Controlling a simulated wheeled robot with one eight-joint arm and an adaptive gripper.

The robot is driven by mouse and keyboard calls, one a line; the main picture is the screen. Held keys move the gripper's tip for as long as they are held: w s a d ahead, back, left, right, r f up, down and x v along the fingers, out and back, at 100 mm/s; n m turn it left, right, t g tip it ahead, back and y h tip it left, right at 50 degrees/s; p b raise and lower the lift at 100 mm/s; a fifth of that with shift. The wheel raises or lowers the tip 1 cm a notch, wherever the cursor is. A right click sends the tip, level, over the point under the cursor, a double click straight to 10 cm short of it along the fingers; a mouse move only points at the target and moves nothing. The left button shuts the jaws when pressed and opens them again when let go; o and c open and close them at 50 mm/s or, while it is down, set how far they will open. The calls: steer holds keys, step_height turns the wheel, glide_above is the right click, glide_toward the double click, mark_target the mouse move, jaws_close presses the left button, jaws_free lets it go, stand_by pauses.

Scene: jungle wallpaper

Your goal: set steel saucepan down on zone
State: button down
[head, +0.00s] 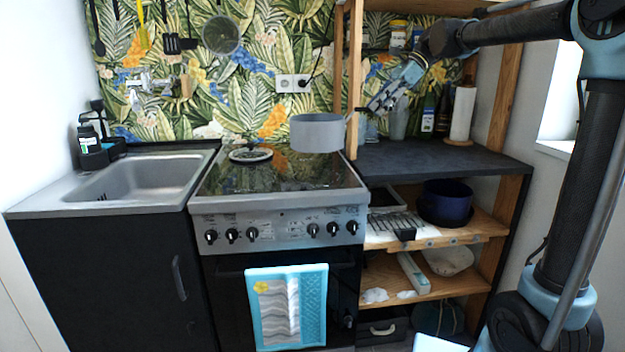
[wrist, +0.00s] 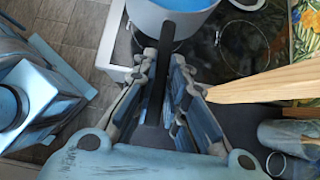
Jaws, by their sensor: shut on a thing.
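The steel saucepan (head: 318,133) is in the head view, grey and upright, over the right back part of the stove. My gripper (head: 376,106) is to its right, shut on the pan's dark handle. In the wrist view my gripper (wrist: 176,75) has the black handle between its fingers, and the saucepan (wrist: 172,18) shows at the top edge. The glass cooktop (head: 270,178) lies below the pan. The pan appears held above it; the exact gap cannot be told. No marked zone stands out; cooking rings show on the glass in the wrist view.
A wooden shelf post (head: 354,80) stands close to the handle and my gripper; it crosses the wrist view at right (wrist: 265,80). A round plate-like thing (head: 251,154) lies at the cooktop's back left. The dark counter (head: 430,158) is right, with bottles and a paper roll (head: 462,113) behind.

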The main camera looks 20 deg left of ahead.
stand_by(0.4)
step_height(320, 180, down, 10)
steer(key=c, duration=1.6)
jaws_free()
steer(key=v, duration=1.2)
steer(key=s+d+f+n+t+h, duration=0.3)
steer(key=s+d+f+n, duration=0.3)
steer(key=s+d+f, duration=0.7)
steer(key=s+d+f+n+t+h, duration=0.3)
steer(key=s+d+f, duration=1.1)
steer(key=d+f, duration=0.7)
steer(key=n+h, duration=0.1)
steer(key=n, duration=0.1)
steer(key=shift+s+f+n+t, duration=0.25)
steer(key=shift+f+n+t, duration=0.05)
steer(key=shift+f+n, duration=0.1)
